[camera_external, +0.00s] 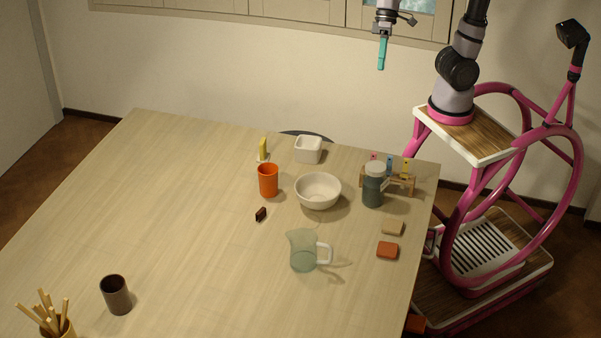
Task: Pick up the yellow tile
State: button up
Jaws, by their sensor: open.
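A small wooden rack (387,184) stands near the table's right edge, holding a few small upright tiles. The yellow tile (405,167) is at its right end, beside a blue tile (389,165); a pink tile (373,158) is at the left, partly hidden behind a grey jar. My gripper (382,66) has teal fingers pointing down. It is open and empty, high above the table's far side and apart from the rack. The fingers overlap in this view.
A grey jar (373,190) stands close in front of the rack's left part. Left of it are a white bowl (317,191), an orange cup (268,180), a white square pot (308,149) and an upright yellow object (263,149). A jug (303,251) stands nearer.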

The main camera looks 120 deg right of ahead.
jog(key=w+d+f+m+g+y, duration=0.1)
jog(key=w+d+f+m+y, duration=0.15)
jog(key=w, duration=0.35)
jog(key=w+d+f+m+g+y, duration=0.1)
jog(key=w+f+m, duration=0.1)
jog(key=w+f, duration=0.3)
jog(key=m+t+y, duration=0.7)
jog(key=m+t, duration=0.2)
jog(key=m, duration=0.4)
send_near(261, 147)
jog(key=x, duration=1)
jog(key=shift+w+a+f, duration=0.1)
jog(key=shift+w+a, duration=0.1)
grip_shut()
